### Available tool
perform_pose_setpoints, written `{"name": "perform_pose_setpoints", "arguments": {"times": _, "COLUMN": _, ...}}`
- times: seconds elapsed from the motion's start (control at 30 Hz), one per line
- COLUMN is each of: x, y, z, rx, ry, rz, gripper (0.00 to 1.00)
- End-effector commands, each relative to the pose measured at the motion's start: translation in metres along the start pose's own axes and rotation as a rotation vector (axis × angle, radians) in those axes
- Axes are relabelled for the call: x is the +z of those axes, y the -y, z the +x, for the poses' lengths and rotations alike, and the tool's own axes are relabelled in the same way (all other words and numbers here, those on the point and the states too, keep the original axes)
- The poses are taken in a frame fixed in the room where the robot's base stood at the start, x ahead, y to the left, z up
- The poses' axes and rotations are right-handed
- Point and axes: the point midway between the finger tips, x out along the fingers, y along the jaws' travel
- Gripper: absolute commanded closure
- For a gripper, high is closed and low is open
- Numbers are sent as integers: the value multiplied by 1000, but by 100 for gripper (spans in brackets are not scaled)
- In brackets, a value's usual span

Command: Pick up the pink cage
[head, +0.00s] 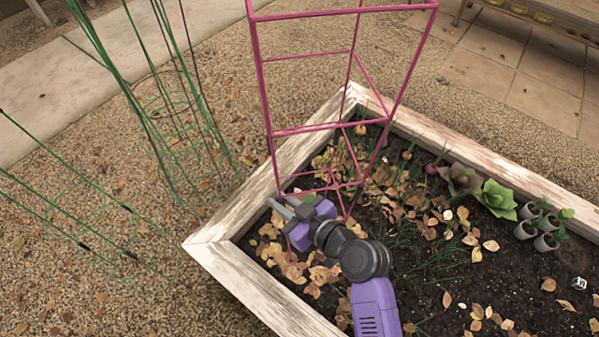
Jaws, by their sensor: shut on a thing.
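The pink cage (300,129) is a tall square frame of thin magenta bars at the top middle of the head view. Its top runs out of the picture. Its lower part is over the left corner of the raised bed (238,218), among dry leaves. My gripper (283,207) is at the low end of the cage, shut on one of its bars. The exact contact is small and partly hidden by the purple gripper body. I cannot tell whether the cage's feet touch the soil.
Green wire cages (180,120) stand on the gravel at the left. Succulents (497,198) and small grey pots (546,241) are in the bed at the right. A wooden bench (560,22) is at the top right. Gravel beyond the bed is open.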

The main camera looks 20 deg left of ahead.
Motion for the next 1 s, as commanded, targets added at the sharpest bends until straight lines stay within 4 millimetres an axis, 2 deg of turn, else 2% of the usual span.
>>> {"name": "perform_pose_setpoints", "arguments": {"times": 0.17, "x": -14, "y": -1, "z": -5, "rx": 2, "ry": -5, "rz": -5, "gripper": 100}}
{"name": "perform_pose_setpoints", "arguments": {"times": 0.4, "x": -56, "y": -3, "z": -22, "rx": 3, "ry": -6, "rz": -6, "gripper": 100}}
{"name": "perform_pose_setpoints", "arguments": {"times": 0.6, "x": -83, "y": -4, "z": -34, "rx": 1, "ry": -4, "rz": -4, "gripper": 100}}
{"name": "perform_pose_setpoints", "arguments": {"times": 0.73, "x": -92, "y": -4, "z": -38, "rx": 2, "ry": -3, "rz": -3, "gripper": 100}}
{"name": "perform_pose_setpoints", "arguments": {"times": 1.0, "x": -93, "y": -3, "z": -38, "rx": 1, "ry": -1, "rz": -1, "gripper": 100}}
